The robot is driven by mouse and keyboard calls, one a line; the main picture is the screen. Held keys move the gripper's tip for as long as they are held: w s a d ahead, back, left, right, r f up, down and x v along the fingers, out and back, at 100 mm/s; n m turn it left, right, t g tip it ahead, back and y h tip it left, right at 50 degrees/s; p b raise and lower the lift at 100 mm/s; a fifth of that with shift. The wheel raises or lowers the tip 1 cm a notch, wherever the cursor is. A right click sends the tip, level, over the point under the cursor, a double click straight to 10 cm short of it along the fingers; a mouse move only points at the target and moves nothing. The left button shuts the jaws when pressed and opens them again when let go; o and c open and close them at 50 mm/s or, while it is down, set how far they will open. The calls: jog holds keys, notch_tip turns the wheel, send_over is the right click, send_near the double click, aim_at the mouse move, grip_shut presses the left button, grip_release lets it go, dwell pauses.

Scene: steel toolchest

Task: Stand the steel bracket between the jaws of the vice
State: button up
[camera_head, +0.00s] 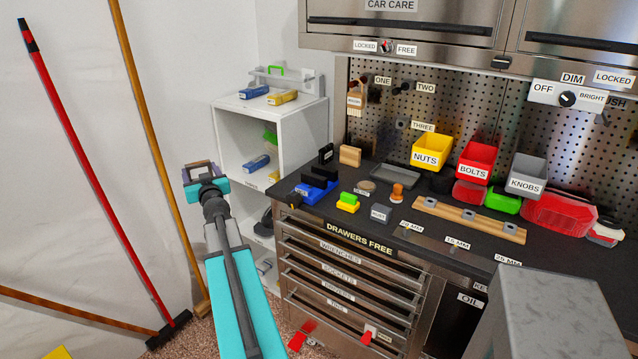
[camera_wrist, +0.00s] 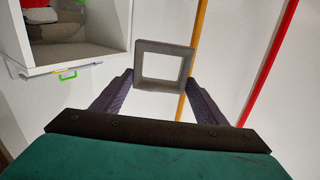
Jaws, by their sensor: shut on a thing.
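The steel bracket is a grey square frame with an open middle; in the wrist view (camera_wrist: 164,46) it sits between the tips of my two dark fingers. My gripper (camera_head: 201,172) is shut on it, up in the air left of the white shelf unit. In the head view the bracket is small and partly merged with the fingers. The vice (camera_head: 316,189) is blue with black jaws and stands on the left end of the dark worktop, to the right of my gripper and apart from it. The gap between its jaws is hard to make out.
The white shelf unit (camera_head: 232,104) stands between my gripper and the worktop. A yellow-green block (camera_head: 348,201), a grey box (camera_head: 380,213) and a wooden block (camera_head: 350,155) are near the vice. A red-handled broom (camera_head: 92,165) and a wooden pole (camera_head: 155,145) lean at left.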

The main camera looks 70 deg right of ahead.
jog(key=shift+s+d+r+m+g+h, duration=0.6)
jog(key=shift+s+d+m+g+h, duration=0.25)
jog(key=shift+s+d, duration=0.85)
notch_tip(320, 180, up, 7)
jog(key=m+g+h+b, duration=0.1)
jog(key=m+g+h, duration=0.3)
jog(key=m+g, duration=0.95)
send_over(315, 170)
jog(key=s+a, duration=0.2)
jog(key=a, duration=0.3)
jog(key=n+g, duration=0.3)
jog(key=shift+w+a+f, duration=0.1)
jog(key=shift+a, duration=0.05)
jog(key=shift+f+p, duration=0.7)
jog(key=shift+f, duration=2.45)
jog(key=shift+f, duration=0.1)
jog(key=shift+f+p, duration=0.5)
jog(key=shift+f, duration=1.3)
